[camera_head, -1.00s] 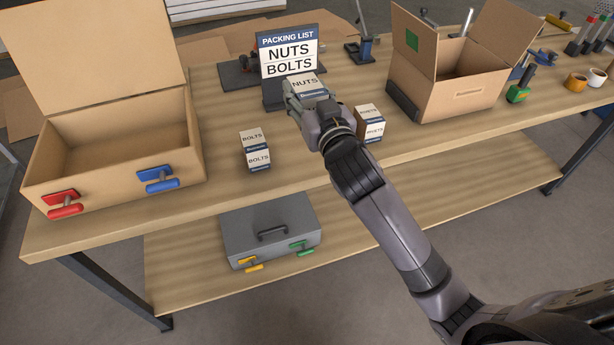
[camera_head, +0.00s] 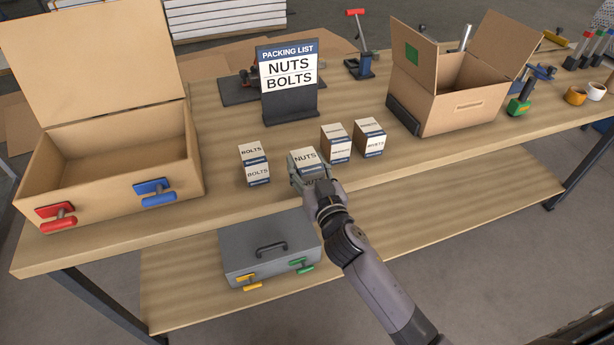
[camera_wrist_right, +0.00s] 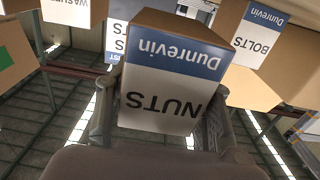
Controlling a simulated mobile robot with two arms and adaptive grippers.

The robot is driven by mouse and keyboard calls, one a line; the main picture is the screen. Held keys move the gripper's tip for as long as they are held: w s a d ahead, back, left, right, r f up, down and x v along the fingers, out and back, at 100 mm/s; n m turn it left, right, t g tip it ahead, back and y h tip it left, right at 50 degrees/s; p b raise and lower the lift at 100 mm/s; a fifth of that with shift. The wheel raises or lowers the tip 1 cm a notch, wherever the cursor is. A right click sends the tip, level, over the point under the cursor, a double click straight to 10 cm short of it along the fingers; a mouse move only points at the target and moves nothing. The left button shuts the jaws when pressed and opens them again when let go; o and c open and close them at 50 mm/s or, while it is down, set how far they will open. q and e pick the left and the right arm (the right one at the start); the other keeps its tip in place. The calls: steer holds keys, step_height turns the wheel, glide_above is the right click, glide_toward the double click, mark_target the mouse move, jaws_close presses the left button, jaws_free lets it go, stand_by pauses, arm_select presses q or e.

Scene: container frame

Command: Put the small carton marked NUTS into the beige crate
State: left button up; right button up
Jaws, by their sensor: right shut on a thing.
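The small carton marked NUTS (camera_head: 304,158) is white with a blue band and a brown top edge. My right gripper (camera_head: 309,168) is shut on it, near the table's front edge. In the right wrist view the NUTS carton (camera_wrist_right: 172,80) fills the middle, upside down, with a finger on each side. I cannot tell whether its base touches the table. The beige crate (camera_head: 110,185) stands open and empty at the left, its lid raised at the back. My left gripper is not in view.
A BOLTS carton (camera_head: 257,172) stands just left of my right gripper. Two more cartons (camera_head: 337,150) (camera_head: 370,142) stand to its right. The PACKING LIST sign (camera_head: 288,75) is behind. An open cardboard box (camera_head: 465,105) is at the right. Red (camera_head: 57,212) and blue (camera_head: 155,188) latches project from the crate's front.

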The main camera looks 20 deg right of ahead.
steer(key=shift+f, duration=1.45)
steer(key=shift+f+b, duration=0.2)
steer(key=shift+b, duration=0.25)
steer(key=o, duration=1.4)
steer(key=shift+o, duration=0.2)
steer(key=s+b, duration=0.4)
steer(key=s, duration=1.3)
steer(key=shift+s+d+f, duration=0.15)
steer(key=shift+s+f, duration=0.1)
steer(key=shift+f, duration=0.1)
